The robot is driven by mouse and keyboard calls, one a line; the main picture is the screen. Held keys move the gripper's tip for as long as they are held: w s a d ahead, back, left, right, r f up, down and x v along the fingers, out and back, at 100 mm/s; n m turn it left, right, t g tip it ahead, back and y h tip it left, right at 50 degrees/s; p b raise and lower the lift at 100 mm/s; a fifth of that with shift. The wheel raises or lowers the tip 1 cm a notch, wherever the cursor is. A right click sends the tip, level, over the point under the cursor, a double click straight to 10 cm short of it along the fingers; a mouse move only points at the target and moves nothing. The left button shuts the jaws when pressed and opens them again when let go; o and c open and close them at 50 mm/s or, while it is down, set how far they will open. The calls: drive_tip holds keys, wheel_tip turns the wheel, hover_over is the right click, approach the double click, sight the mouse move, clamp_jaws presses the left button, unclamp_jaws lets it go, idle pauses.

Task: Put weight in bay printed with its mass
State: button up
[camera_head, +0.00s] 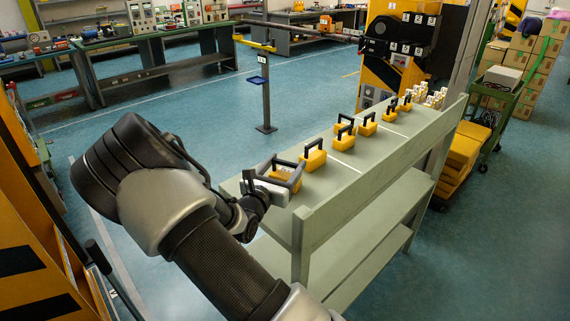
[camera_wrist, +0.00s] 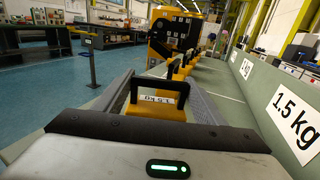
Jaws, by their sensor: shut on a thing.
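My gripper (camera_head: 286,172) is at the near end of the grey-green shelf, shut on a yellow weight (camera_head: 283,182) with a black handle. In the wrist view, that weight (camera_wrist: 158,106) is between the two fingers. Its white label is upside down and appears to read 1.5 kg. Bay signs are printed on the shelf's side board: a 1.5 kg sign (camera_wrist: 293,110) at the near right and a 1 kg sign (camera_wrist: 246,68) farther along. I cannot tell whether the held weight touches the shelf top. The signs are hidden in the head view.
Several other yellow weights stand in a row along the shelf, the nearest one (camera_head: 314,155) just beyond my gripper. Small pale weights (camera_head: 430,97) stand at the far end. The raised side board (camera_head: 380,160) borders the shelf's right side. A dark orange-and-black machine (camera_head: 400,45) stands behind.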

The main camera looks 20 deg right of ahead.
drive_tip(key=o, duration=2.1)
drive_tip(key=shift+f, duration=0.1)
drive_tip(key=shift+r, duration=0.25)
drive_tip(key=v, duration=1.2)
